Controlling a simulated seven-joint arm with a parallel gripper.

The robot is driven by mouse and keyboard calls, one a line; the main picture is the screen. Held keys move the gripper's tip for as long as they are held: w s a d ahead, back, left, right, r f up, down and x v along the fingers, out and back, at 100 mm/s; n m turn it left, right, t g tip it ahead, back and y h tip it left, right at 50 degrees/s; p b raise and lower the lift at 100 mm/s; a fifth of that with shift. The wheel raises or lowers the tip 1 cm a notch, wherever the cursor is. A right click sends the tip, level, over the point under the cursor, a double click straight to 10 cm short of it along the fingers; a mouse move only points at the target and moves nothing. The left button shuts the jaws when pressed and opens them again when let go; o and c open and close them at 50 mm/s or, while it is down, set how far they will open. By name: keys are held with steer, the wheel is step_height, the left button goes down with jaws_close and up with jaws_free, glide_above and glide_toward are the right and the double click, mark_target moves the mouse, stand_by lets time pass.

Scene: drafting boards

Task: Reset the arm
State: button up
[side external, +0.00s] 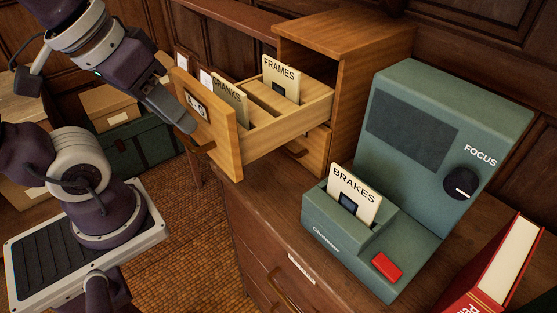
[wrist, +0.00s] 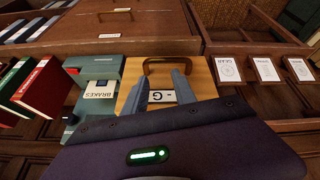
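My gripper (side external: 188,126) is at the front of a light wood drawer, close to its handle (side external: 203,148). In the wrist view my gripper (wrist: 163,80) has its two fingers apart, one on each side of the drawer's label, with nothing seen between them. The fingertips are near the handle (wrist: 165,64); I cannot tell whether they touch it. The drawer (side external: 222,133) is pulled out of its cabinet (side external: 360,60) and holds a FRAMES card (side external: 281,82) and a CRANKS card (side external: 230,103).
A green FOCUS viewer (side external: 490,115) stands to the right, with a BRAKES card (side external: 354,195) upright in its slot and a red button (side external: 386,267). A red book (side external: 507,260) is at the right edge. Boxes (side external: 110,104) sit behind my arm. Pale cards (wrist: 267,69) line the wrist view's right.

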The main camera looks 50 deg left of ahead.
steer(key=shift+d+f+m, duration=0.15)
steer(key=shift+f+m, duration=0.1)
steer(key=shift+m, duration=0.95)
